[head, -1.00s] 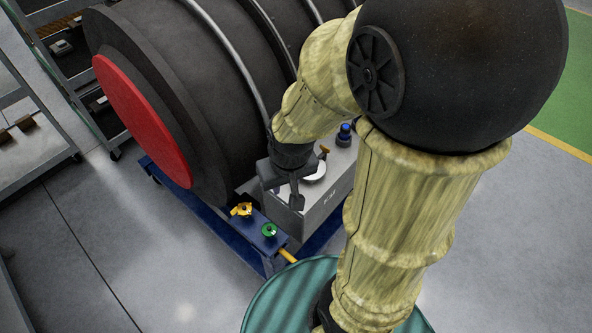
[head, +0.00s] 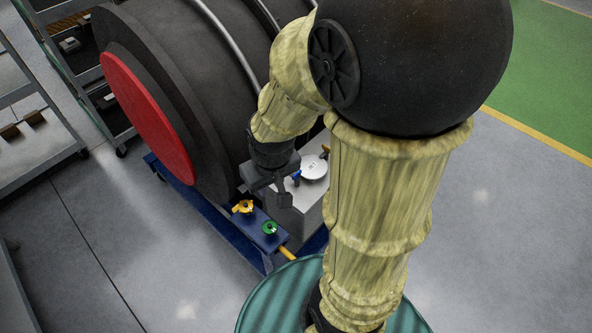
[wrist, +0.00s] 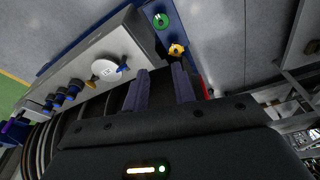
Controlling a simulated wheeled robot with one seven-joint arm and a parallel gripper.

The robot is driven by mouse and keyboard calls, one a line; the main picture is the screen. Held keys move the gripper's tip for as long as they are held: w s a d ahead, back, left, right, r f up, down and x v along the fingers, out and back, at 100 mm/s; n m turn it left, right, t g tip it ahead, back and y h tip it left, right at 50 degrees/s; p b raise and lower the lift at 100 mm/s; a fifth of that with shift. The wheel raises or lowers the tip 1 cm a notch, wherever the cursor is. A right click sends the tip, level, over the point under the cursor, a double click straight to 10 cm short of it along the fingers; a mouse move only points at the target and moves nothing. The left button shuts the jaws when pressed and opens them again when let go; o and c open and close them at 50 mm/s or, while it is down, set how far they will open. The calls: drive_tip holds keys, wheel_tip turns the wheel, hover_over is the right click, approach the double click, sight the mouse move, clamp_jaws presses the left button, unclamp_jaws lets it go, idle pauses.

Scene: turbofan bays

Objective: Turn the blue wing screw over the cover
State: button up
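The blue wing screw (head: 296,175) sits at the near left edge of the round white cover (head: 314,168), on the pale grey box. In the wrist view the blue wing screw (wrist: 123,64) shows beside the cover (wrist: 103,69), with its wings slanted. My gripper (head: 283,193) hangs just left of the screw in the head view. In the wrist view my gripper (wrist: 160,84) has two dark fingers standing apart with nothing between them. The screw lies left of both fingers there, outside the gap. Part of the box is hidden behind my arm in the head view.
An orange-brown wing piece (head: 325,150) sits on the cover's far side. A yellow knob (head: 243,207) and a green knob (head: 270,228) stand on a blue bracket, close to my gripper. The dark engine casing with its red disc (head: 147,118) rises behind. Several blue-topped fittings (wrist: 66,91) line the box.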

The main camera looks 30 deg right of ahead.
drive_tip(key=w+d+r+n+g+p, duration=0.1)
drive_tip(key=w+d+n+g+p, duration=0.1)
drive_tip(key=w+d+n+p, duration=0.6)
drive_tip(key=n+p, duration=0.1)
drive_tip(key=n, duration=1.2)
hover_over(297, 173)
drive_tip(key=shift+f+g, duration=0.3)
drive_tip(key=shift+f, duration=0.05)
wheel_tip(297, 173, down, 16)
drive_tip(key=shift+f+p, duration=0.1)
drive_tip(key=shift+p, duration=0.5)
drive_tip(key=shift+s+f, duration=0.1)
drive_tip(key=shift+f, duration=0.5)
clamp_jaws()
